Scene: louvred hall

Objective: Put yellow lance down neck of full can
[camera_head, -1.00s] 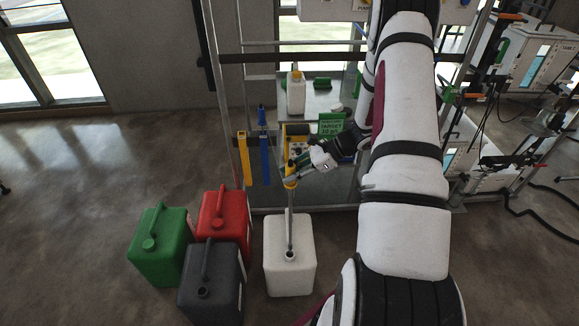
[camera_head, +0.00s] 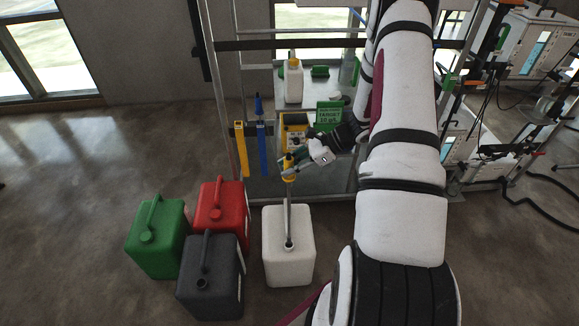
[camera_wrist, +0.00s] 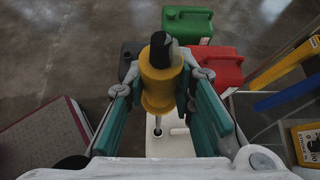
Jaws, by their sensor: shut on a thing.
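The yellow lance (camera_head: 289,165) has a yellow grip with a black top and a thin metal tube pointing down. My gripper (camera_head: 292,166) is shut on the yellow grip, which also shows between the fingers in the wrist view (camera_wrist: 158,85). The lance stands nearly upright above the white can (camera_head: 288,265). Its tube reaches the dark neck opening on top of the can in both views. I cannot tell how deep the tip is in the neck. The white can also shows below the lance in the wrist view (camera_wrist: 170,147).
Green (camera_head: 157,238), red (camera_head: 222,215) and dark grey (camera_head: 210,275) cans stand left of the white can. Behind, a metal frame carries a yellow holder (camera_head: 241,150), a blue lance (camera_head: 260,135) and a green sign (camera_head: 329,115). Floor in front-left is clear.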

